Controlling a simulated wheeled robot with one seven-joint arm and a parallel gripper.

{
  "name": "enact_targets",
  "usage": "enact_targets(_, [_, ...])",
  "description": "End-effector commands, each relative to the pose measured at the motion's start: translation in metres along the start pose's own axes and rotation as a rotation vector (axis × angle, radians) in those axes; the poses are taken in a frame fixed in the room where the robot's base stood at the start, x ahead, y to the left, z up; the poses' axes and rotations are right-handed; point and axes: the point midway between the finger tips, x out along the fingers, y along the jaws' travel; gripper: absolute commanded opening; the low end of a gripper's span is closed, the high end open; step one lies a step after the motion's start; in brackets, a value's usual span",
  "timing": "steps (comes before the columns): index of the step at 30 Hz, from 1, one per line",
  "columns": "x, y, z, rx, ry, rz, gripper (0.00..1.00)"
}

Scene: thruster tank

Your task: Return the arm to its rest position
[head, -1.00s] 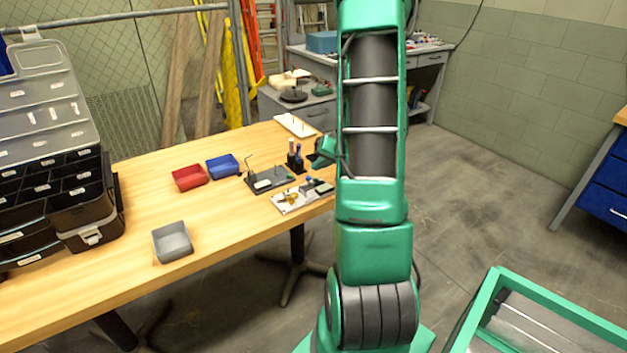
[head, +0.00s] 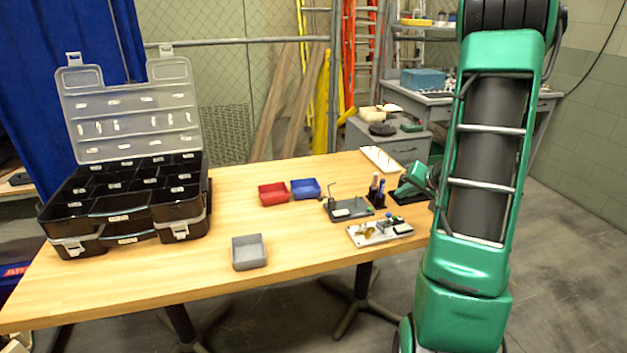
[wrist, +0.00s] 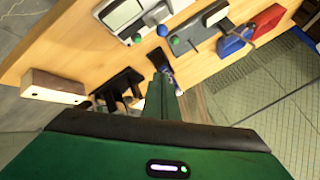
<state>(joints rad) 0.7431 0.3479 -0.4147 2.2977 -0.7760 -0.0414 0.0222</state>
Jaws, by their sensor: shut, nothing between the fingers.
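My arm (head: 486,170) is green with a dark grey core and rises on the right of the head view. My gripper (head: 402,189) shows small at its left, over the table's far right end and partly hidden by the arm. In the wrist view my gripper (wrist: 162,95) is shut and empty, a narrow green shape pointing at the table. A blue-handled tool (wrist: 164,62) appears just beyond its tips; I cannot tell whether they touch. A black stand (wrist: 120,88) lies just left of the tips in that view.
The wooden table (head: 200,282) holds an open organizer case (head: 130,205), grey tray (head: 249,252), red tray (head: 273,194), blue tray (head: 305,189), dark board (head: 348,209), light board (head: 380,232) and white plate (head: 380,158). The front left tabletop is clear. A grey workbench (head: 385,140) stands behind.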

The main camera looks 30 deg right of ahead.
Motion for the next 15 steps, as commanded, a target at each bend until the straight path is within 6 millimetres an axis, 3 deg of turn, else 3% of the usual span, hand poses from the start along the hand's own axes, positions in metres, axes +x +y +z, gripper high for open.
enact_targets(8, [-0.005,-0.009,0.008,-0.022,-0.026,0.006,0.0])
enact_targets(11, [-0.016,-0.025,0.025,-0.067,-0.081,0.027,0.0])
enact_targets(15, [-0.044,-0.049,0.062,-0.15,-0.193,0.08,0.0])
